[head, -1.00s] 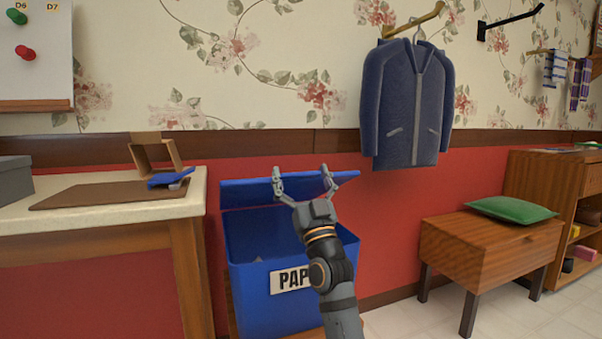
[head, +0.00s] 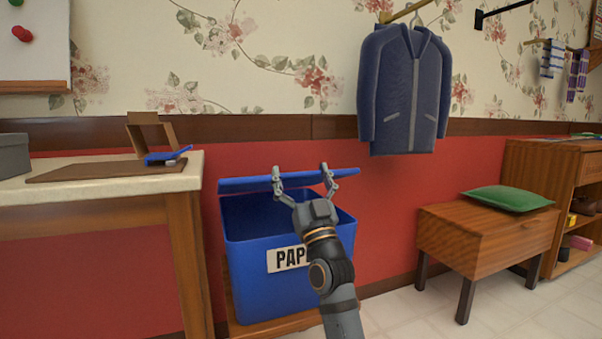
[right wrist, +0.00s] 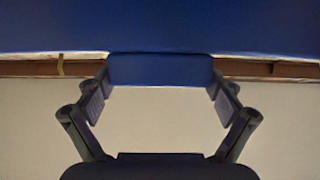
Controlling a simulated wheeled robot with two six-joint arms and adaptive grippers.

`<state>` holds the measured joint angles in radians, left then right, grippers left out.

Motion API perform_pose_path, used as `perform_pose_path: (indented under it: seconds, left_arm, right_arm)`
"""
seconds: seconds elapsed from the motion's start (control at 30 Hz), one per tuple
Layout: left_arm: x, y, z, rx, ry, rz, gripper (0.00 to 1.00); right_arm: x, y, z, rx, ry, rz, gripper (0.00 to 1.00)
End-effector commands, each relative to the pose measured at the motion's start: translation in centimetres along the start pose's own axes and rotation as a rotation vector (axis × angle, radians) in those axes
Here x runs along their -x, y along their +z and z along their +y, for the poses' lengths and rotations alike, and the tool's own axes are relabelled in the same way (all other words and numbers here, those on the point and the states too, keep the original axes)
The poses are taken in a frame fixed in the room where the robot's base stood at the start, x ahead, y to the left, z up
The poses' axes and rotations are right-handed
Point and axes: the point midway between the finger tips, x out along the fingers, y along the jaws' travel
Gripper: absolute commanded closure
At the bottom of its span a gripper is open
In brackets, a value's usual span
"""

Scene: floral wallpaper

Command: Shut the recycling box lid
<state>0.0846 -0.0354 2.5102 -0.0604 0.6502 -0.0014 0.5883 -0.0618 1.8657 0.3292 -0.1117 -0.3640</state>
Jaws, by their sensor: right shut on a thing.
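The blue recycling box (head: 270,290) with a white "PAP…" label stands on a low wooden base; part of the label is hidden by my arm. Its blue lid (head: 243,185) is partly open and shows almost edge-on above the opening. My right gripper (head: 302,178) is shut on the lid at its front edge. In the right wrist view the fingers (right wrist: 160,95) stand either side of a blue tab on the lid (right wrist: 160,68). My left gripper is not in view.
A pale-topped table (head: 110,186) with a brown mat and small items stands close at the left. A blue jacket (head: 400,90) hangs on the wall at right. A wooden bench (head: 480,240) with a green cushion stands further right. Floor between box and bench is clear.

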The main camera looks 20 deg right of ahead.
Motion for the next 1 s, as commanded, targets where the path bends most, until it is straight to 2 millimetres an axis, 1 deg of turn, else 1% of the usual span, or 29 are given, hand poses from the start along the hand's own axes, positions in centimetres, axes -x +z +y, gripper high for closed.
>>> perform_pose_path:
  seconds: [0.03, 0.07, 0.37, 0.43, 0.47, 0.57, 0.7, 0.9, 1.0]
  left_arm:
    - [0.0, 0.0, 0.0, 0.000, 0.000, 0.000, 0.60]
    - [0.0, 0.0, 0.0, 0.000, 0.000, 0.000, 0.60]
    - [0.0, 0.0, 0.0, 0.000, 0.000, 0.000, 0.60]
    - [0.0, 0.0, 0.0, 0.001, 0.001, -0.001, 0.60]
    - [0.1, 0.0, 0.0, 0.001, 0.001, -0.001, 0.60]
    - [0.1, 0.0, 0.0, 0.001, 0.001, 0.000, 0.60]
    - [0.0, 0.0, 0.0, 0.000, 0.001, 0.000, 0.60]
    - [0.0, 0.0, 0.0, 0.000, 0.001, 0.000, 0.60]
    - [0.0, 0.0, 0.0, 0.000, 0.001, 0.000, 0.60]
  right_arm:
    - [0.1, 0.3, 0.0, 0.000, -0.001, -0.007, 0.04]
    - [0.1, 0.3, 0.0, 0.000, -0.001, -0.007, 0.00]
    - [0.0, 0.1, 0.0, 0.000, 0.000, -0.002, 0.00]
    - [0.3, 0.1, 0.0, -0.001, 0.000, -0.002, 0.00]
    - [0.5, 0.1, 0.0, 0.000, 0.000, -0.002, 0.00]
    - [2.2, 0.2, 0.0, -0.001, 0.000, -0.004, 0.00]
    - [5.3, 0.2, 0.0, -0.002, 0.000, -0.006, 0.00]
    - [7.1, 0.1, 0.0, -0.002, 0.000, -0.003, 0.00]
    - [7.5, 0.1, 0.0, -0.001, 0.000, -0.003, 0.00]
